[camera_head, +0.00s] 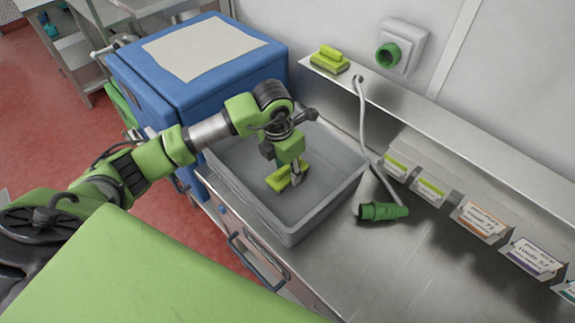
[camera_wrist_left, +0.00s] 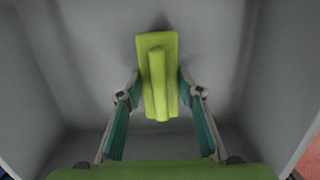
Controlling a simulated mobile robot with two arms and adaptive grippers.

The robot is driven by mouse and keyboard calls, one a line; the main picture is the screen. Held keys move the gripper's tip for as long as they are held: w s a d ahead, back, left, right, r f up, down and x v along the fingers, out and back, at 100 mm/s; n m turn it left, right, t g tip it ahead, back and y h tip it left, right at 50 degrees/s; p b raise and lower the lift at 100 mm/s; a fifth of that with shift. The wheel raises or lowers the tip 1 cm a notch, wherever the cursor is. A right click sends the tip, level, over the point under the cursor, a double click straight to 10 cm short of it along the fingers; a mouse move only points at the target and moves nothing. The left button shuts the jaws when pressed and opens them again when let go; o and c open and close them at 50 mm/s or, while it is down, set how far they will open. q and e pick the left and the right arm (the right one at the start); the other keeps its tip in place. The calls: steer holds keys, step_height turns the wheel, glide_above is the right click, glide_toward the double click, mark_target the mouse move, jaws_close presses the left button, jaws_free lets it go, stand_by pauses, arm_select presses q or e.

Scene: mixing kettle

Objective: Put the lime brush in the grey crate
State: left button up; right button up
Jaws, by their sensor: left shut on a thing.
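The lime brush (camera_head: 280,181) is inside the walls of the grey crate (camera_head: 341,187), low over its floor. I cannot tell whether it touches the floor. My left gripper (camera_head: 292,172) reaches down into the crate and is shut on the brush. In the left wrist view the brush (camera_wrist_left: 157,75) lies between the two fingertips (camera_wrist_left: 159,88), with the grey crate floor (camera_wrist_left: 90,60) behind it. The crate stands on the steel counter and holds nothing else that I can see. My right gripper is not in view.
A second lime brush (camera_head: 330,58) lies on the wall shelf (camera_head: 430,119). A green plug (camera_head: 383,211) on a grey cable lies right of the crate. A blue cabinet (camera_head: 150,88) stands behind left. Label cards (camera_head: 480,220) line the shelf front. The counter's near right is clear.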

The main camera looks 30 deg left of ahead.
mark_target(282, 170)
arm_select(q)
steer(key=shift+f, duration=0.25)
steer(key=o, duration=1.1)
steer(key=shift+c, duration=0.2)
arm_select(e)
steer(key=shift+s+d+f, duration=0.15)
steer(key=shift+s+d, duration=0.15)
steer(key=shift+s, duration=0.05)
arm_select(q)
steer(key=r+b, duration=0.1)
steer(key=r, duration=0.2)
steer(key=s+r+b, duration=0.1)
steer(key=r, duration=0.3)
steer(key=r+b, duration=0.1)
steer(key=r, duration=0.3)
steer(key=shift+s+a+r+b, duration=0.15)
steer(key=shift+s+a+b, duration=0.1)
steer(key=shift+b, duration=0.1)
steer(key=shift+s+r, duration=0.1)
steer(key=shift+r, duration=0.4)
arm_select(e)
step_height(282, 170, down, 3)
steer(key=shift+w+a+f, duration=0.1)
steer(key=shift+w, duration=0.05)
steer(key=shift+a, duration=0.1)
